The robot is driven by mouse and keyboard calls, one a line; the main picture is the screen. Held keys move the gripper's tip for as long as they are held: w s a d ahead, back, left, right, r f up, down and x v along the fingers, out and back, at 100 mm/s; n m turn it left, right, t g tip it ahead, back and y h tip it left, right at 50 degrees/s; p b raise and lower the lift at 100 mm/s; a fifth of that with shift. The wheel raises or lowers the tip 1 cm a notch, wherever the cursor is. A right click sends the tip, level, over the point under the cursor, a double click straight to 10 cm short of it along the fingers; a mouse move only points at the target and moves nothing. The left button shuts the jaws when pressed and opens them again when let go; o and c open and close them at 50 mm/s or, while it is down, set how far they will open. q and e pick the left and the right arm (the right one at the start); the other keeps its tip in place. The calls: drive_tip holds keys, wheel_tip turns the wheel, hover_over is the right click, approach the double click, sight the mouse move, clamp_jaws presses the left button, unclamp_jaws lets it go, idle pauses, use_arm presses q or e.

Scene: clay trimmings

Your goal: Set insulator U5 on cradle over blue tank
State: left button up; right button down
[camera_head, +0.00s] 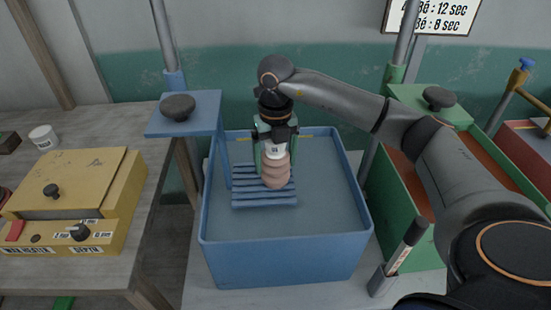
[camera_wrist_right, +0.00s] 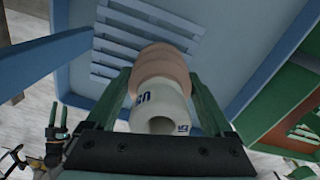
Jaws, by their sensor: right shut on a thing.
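The insulator U5 (camera_head: 275,168) has a white top and a ribbed, pinkish-tan lower body. It is upright over the slatted blue cradle (camera_head: 245,198) in the blue tank (camera_head: 285,267). My right gripper (camera_head: 275,150) is shut on its white top from above. In the right wrist view the insulator (camera_wrist_right: 160,105) sits between the green fingers, with part of its marking showing. The cradle slats (camera_wrist_right: 118,58) show behind it. I cannot tell whether its base touches the slats.
A blue bracket with a dark knob (camera_head: 177,106) rises at the tank's left. A green tank (camera_head: 418,190) stands to the right, with a marker-like stick (camera_head: 405,250) in front. A yellow wax heater (camera_head: 75,190) and a white cup (camera_head: 44,137) are on the left table.

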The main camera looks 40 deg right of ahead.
unclamp_jaws()
wheel_tip(320, 180, up, 12)
drive_tip(key=shift+r+p, duration=0.1)
drive_tip(key=shift+p, duration=0.35)
